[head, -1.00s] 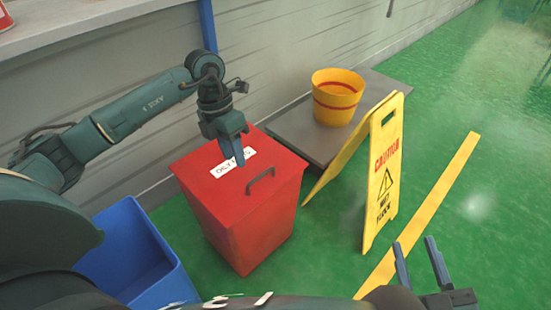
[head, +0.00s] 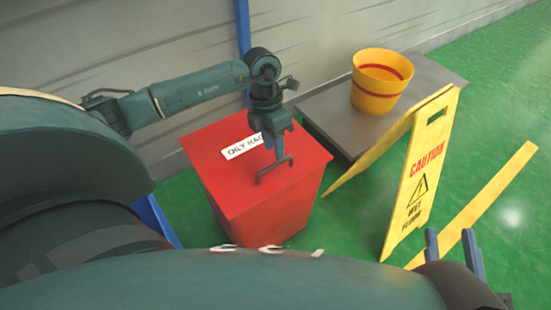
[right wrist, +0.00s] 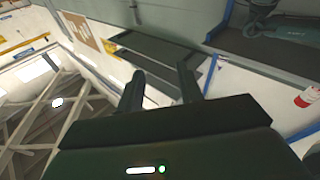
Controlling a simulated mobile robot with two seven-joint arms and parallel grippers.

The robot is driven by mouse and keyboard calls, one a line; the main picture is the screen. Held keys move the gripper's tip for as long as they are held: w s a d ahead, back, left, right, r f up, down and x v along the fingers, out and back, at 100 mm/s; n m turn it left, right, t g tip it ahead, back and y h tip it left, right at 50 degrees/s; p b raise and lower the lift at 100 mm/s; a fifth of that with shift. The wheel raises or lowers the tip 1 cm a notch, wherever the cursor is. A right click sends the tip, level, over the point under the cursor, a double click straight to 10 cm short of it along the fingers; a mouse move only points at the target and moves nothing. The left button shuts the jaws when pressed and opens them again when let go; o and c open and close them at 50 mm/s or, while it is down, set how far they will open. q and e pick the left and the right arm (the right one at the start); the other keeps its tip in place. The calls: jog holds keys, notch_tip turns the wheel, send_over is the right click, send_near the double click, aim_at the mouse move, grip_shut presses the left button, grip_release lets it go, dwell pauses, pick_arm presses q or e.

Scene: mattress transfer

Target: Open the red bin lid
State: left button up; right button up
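The red bin (head: 262,213) stands on the green floor in the head view. Its red lid (head: 222,175) lies flat and closed on top, with a white label (head: 241,147) and a dark handle (head: 273,171). My left gripper (head: 278,152) points down over the lid, right at the handle's far side. Whether its fingers touch or grip the handle cannot be made out. My right gripper (head: 453,250) is at the lower right, away from the bin, with its two fingers apart and empty. Its spread fingers also show in the right wrist view (right wrist: 160,88).
A yellow caution sign (head: 418,183) stands right of the bin. Behind it, a yellow bucket (head: 377,94) rests on a low grey platform (head: 330,110). A blue bin (head: 155,220) is mostly hidden at left. Green floor is open at far right.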

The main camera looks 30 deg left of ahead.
aim_at(276, 163)
pick_arm(q)
jog(key=shift+s+d+f+b, duration=0.1)
jog(key=shift+d+f+b, duration=0.15)
jog(key=shift+f, duration=0.75)
jog(key=shift+d+f+b, duration=0.1)
jog(key=shift+f+b, duration=0.1)
jog(key=shift+f, duration=0.75)
jog(key=shift+c, duration=0.4)
grip_shut()
